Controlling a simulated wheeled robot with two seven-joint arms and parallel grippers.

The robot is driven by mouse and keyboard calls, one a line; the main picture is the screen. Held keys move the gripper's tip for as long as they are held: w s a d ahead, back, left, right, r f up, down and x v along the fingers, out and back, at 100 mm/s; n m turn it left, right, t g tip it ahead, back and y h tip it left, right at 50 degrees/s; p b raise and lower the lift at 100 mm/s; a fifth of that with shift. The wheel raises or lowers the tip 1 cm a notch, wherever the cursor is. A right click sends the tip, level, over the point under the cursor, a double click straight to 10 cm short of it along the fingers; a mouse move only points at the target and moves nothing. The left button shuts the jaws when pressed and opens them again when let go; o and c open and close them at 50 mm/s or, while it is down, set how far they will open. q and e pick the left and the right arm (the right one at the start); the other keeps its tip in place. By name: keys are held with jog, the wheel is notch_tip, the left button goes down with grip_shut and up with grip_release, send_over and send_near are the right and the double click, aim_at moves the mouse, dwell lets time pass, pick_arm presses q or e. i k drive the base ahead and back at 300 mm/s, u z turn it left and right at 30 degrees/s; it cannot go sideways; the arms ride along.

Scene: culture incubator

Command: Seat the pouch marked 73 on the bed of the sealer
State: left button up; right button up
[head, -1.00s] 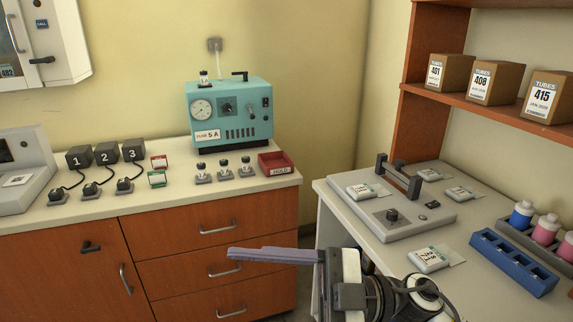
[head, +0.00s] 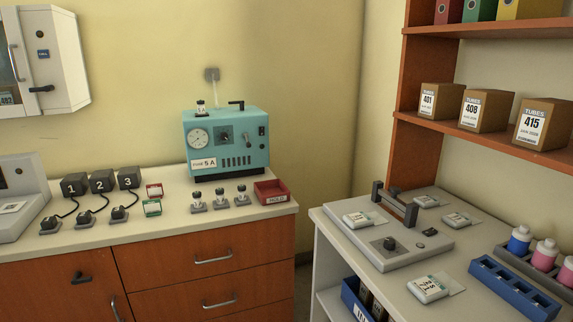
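The sealer (head: 376,247) is a flat grey plate with a black knob and a raised bar on two dark posts, on the right bench. A white pouch (head: 428,288) with a clear end lies on the bench in front of it; its number is turned sideways and hard to read, possibly 73. Another pouch (head: 359,219) lies on the left part of the sealer plate, beside the bar. Two more pouches, one behind the bar (head: 427,201) and one to its right (head: 457,219), appear to lie on the bench; their marks are too small to read. Neither gripper is in view.
A blue rack (head: 512,288) and bottles with pink and blue (head: 544,254) stand right of the pouches. A blue bin (head: 352,299) sits on the shelf below. The left counter holds a teal device (head: 227,145) and a red tray (head: 271,192).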

aim_at(360, 220)
jog(key=u, duration=0.5)
jog(key=k, duration=0.6)
jog(key=u, duration=0.8)
jog(key=i, duration=0.9)
jog(key=z, duration=1)
jog(key=i, duration=0.8)
jog(key=z, duration=0.9)
